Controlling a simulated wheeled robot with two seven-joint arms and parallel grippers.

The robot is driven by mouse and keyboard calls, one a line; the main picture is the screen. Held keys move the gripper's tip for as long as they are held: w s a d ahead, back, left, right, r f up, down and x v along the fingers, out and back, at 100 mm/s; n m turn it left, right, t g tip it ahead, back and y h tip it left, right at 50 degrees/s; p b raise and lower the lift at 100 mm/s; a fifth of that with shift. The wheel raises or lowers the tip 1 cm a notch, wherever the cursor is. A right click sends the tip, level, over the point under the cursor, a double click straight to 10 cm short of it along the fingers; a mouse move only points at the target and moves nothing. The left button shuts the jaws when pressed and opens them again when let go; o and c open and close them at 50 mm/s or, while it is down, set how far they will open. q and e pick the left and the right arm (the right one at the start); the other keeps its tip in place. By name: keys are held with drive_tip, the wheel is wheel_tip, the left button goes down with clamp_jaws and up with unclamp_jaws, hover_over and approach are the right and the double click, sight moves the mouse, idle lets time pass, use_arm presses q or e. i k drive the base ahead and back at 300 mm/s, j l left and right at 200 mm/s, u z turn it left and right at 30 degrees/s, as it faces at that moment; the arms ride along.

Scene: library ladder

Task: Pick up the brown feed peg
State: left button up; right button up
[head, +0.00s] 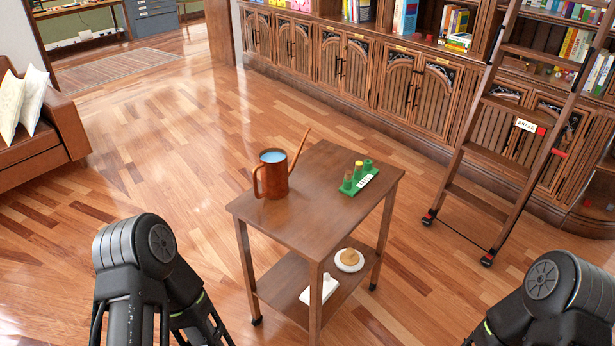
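A small green rack (351,190) with a white label stands on the right part of the small wooden table's top (315,205). Several short upright pegs stand in it. A brownish peg (358,170) is in the middle, a green peg (367,165) is at the far end, and a peg with a tan top (347,180) is at the near end. The pegs are small here, so their exact colours are hard to tell. Neither gripper is in view; only black links of my two arms show at the bottom left and bottom right, apart from the table.
A copper watering can (272,180) with a long spout stands left of the rack. The lower shelf (282,283) holds a white plate (349,262) with a brown item and a white block (319,289). A ladder (500,160) leans on bookcases. Floor around the table is clear.

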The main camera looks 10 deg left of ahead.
sight(348, 173)
drive_tip(key=i+l+z, duration=0.4)
drive_tip(key=i+z, duration=0.15)
drive_tip(key=i, duration=0.2)
drive_tip(key=i+l+z, duration=0.1)
drive_tip(key=i+z, duration=0.15)
drive_tip(key=i, duration=0.1)
